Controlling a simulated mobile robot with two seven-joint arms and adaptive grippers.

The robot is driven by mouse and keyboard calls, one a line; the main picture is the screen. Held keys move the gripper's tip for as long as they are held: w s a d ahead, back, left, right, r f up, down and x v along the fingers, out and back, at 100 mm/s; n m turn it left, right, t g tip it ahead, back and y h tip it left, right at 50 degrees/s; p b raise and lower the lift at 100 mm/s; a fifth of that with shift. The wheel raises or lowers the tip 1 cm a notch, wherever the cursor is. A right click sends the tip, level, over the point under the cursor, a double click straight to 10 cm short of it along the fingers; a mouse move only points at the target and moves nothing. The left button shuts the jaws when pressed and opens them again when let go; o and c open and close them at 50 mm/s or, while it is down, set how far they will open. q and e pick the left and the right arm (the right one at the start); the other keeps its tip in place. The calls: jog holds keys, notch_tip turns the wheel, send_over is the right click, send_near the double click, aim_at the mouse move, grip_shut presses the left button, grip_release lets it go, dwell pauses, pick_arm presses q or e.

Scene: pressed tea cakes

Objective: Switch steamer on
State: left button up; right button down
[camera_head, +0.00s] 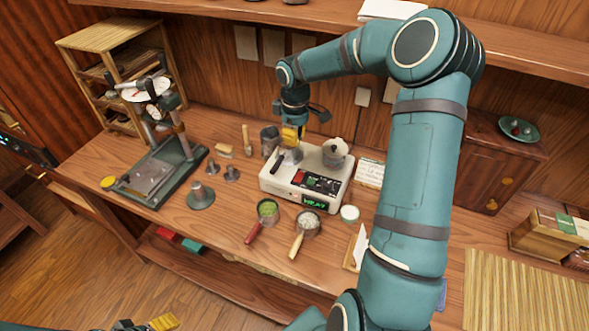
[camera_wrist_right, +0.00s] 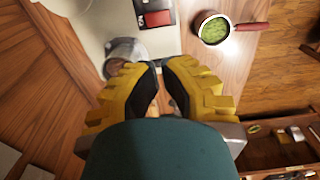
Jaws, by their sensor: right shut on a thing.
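The steamer (camera_head: 272,187) is a white box on the bench, with a red and dark control panel (camera_head: 316,181) and a lit green display. Its panel also shows at the top of the right wrist view (camera_wrist_right: 155,15). My right gripper (camera_head: 291,143) points down over the steamer's back left part, beside a grey metal cup (camera_wrist_right: 124,52). Its yellow fingers (camera_wrist_right: 160,75) are closed in on something that they mostly hide; I cannot make out what. My left gripper (camera_head: 163,323) shows only as a yellow tip at the bottom edge.
A pan of green leaves (camera_head: 267,208) and a pan of pale contents (camera_head: 308,222) stand in front of the steamer. A press (camera_head: 160,170) stands to the left, with grey metal pieces (camera_head: 201,197) nearby.

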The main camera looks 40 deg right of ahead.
aim_at(295, 178)
jog(key=shift+f, duration=0.1)
notch_tip(295, 178, down, 14)
jog(key=shift+r, duration=0.1)
dwell(0.5)
